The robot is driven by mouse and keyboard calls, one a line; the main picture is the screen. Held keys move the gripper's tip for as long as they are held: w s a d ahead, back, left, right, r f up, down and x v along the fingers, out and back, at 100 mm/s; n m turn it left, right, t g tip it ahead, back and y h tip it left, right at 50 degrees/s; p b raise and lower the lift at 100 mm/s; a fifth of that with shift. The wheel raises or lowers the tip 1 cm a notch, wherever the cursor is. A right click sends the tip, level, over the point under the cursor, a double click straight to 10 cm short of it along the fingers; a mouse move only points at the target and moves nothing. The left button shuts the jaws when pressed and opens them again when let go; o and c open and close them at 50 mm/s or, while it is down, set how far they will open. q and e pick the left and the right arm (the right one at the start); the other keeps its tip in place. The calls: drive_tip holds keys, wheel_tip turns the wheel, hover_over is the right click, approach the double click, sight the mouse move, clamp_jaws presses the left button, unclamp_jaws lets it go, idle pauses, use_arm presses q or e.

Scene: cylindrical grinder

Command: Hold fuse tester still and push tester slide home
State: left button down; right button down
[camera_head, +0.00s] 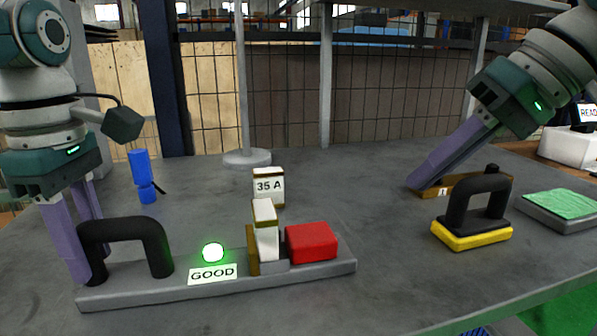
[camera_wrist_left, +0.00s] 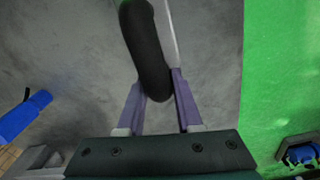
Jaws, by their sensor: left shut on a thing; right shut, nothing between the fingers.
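The fuse tester is a long grey base (camera_head: 225,282) with a black arched handle (camera_head: 125,228) at its left end. My left gripper (camera_head: 90,262) is shut on the handle's left leg; the left wrist view also shows the black handle (camera_wrist_left: 146,50) between the fingers. A lamp (camera_head: 213,252) glows green above a GOOD label (camera_head: 213,273). A white fuse block (camera_head: 266,238) stands upright beside a brown plate (camera_head: 252,250). The red block (camera_head: 311,242), apparently the slide, sits close on its right. My right gripper (camera_head: 424,184) is shut and empty, well right of the tester.
Behind the tester stand a 35 A block (camera_head: 268,186) and a blue object (camera_head: 143,178). A yellow-based block with a black handle (camera_head: 472,238), a brown block (camera_head: 464,185) and a green-topped tray (camera_head: 560,205) are at right. The grey table is clear between tester and yellow block.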

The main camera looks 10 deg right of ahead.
idle(0.4)
use_arm(q)
drive_tip(key=c, duration=0.5)
unclamp_jaws()
wheel_tip(320, 180, up, 12)
idle(0.6)
